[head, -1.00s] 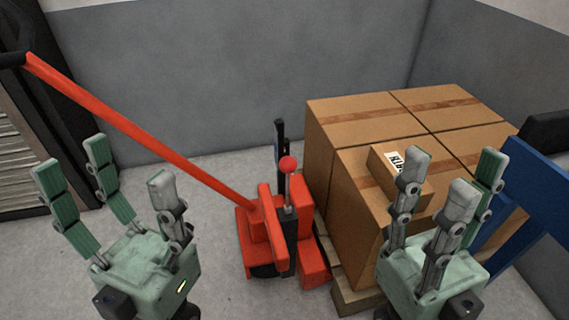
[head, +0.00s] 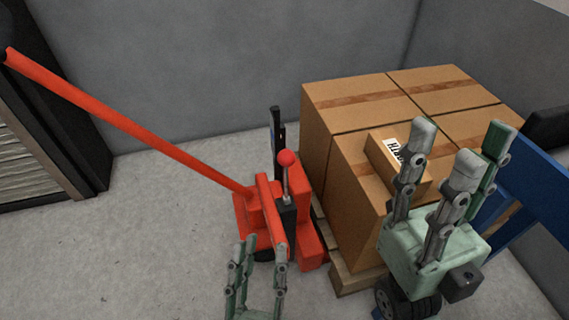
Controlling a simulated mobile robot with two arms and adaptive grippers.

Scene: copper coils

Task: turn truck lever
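The red pallet truck (head: 308,242) stands in the middle of the head view, its long red handle (head: 130,125) slanting up to the left. Its lever is a thin metal rod with a red ball knob (head: 287,158), standing upright on the truck body. My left gripper (head: 256,250) is low in the view, just in front of the truck and below the knob, with its fingers apart and nothing between them; its base is cut off by the lower edge. My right gripper (head: 452,150) is open and empty in front of the boxes.
Large taped cardboard boxes (head: 350,95) sit on a wooden pallet (head: 352,278) right of the truck, with a small labelled box (head: 384,158) on top. A blue frame (head: 545,185) is at the right. Grey walls stand behind. The floor (head: 120,250) at the left is clear.

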